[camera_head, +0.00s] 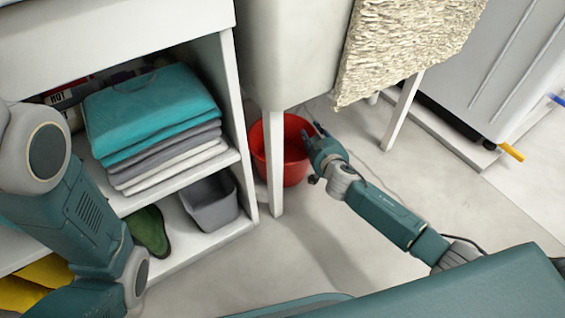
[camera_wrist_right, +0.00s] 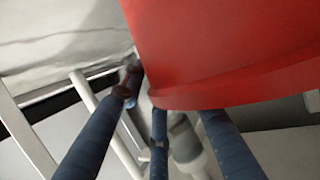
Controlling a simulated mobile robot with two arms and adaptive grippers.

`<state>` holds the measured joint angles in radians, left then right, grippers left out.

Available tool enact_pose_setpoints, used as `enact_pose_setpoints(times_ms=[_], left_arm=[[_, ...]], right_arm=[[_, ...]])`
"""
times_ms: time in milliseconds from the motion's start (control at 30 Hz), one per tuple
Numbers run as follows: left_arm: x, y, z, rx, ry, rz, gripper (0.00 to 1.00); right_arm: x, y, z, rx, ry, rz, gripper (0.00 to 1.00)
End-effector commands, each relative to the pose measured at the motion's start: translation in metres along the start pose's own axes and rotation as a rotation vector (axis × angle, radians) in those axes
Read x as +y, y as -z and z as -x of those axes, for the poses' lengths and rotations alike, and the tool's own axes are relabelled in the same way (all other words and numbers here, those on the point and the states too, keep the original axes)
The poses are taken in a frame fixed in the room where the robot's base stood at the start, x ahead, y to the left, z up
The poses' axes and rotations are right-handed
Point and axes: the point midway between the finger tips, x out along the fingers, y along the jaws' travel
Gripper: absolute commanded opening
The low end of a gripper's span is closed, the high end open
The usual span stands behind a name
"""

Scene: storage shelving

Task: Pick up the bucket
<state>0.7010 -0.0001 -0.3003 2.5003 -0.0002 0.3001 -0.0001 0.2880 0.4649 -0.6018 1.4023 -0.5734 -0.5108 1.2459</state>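The red bucket (camera_head: 272,150) stands on the floor beside the white shelf unit, partly behind a white leg. My right gripper (camera_head: 314,134) is at the bucket's right rim, with its fingers reaching over or next to it. In the right wrist view, the bucket (camera_wrist_right: 235,50) fills the upper right. There my right gripper's blue fingers (camera_wrist_right: 145,110) are spread apart, and some tips are hidden by the bucket. I cannot tell whether they touch it. My left arm shows at the left of the head view, but its gripper is out of sight.
The shelf unit (camera_head: 240,130) holds folded teal and grey cloths (camera_head: 152,110), a grey bin (camera_head: 210,203) and a green item (camera_head: 148,232). A white sink-like basin (camera_head: 290,50) with a textured mat (camera_head: 400,45) overhangs the bucket. The floor in front is clear.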

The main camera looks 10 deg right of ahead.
Motion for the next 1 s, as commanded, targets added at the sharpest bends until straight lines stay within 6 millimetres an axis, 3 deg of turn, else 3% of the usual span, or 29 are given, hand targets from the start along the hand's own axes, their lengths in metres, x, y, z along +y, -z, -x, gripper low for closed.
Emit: enact_pose_setpoints(times_ms=[33, 133, 167, 667, 900, 1000], left_arm=[[0.0, 0.0, 0.0, 0.0, 0.0, 0.0, 0.4], [0.0, 0.0, 0.0, 0.001, 0.0, 0.0, 0.4], [0.0, 0.0, 0.0, 0.001, -0.001, 0.0, 0.4], [-0.001, -0.001, -0.004, 0.0, -0.001, 0.001, 0.4], [-0.006, -0.009, -0.03, 0.004, -0.001, 0.0, 0.4], [-0.012, -0.027, -0.029, -0.04, 0.013, 0.003, 0.4]], right_arm=[[0.0, 0.0, 0.0, 0.0, 0.0, 0.0, 0.21], [0.0, 0.0, 0.0, 0.0, 0.0, 0.0, 0.01], [0.0, 0.0, 0.0, 0.0, 0.0, 0.0, 0.0], [0.0, 0.005, 0.002, 0.0, -0.001, 0.001, 0.0], [0.0, 0.036, 0.014, 0.0, -0.001, 0.0, 0.0], [-0.001, 0.056, 0.021, 0.001, 0.001, -0.001, 0.0]])
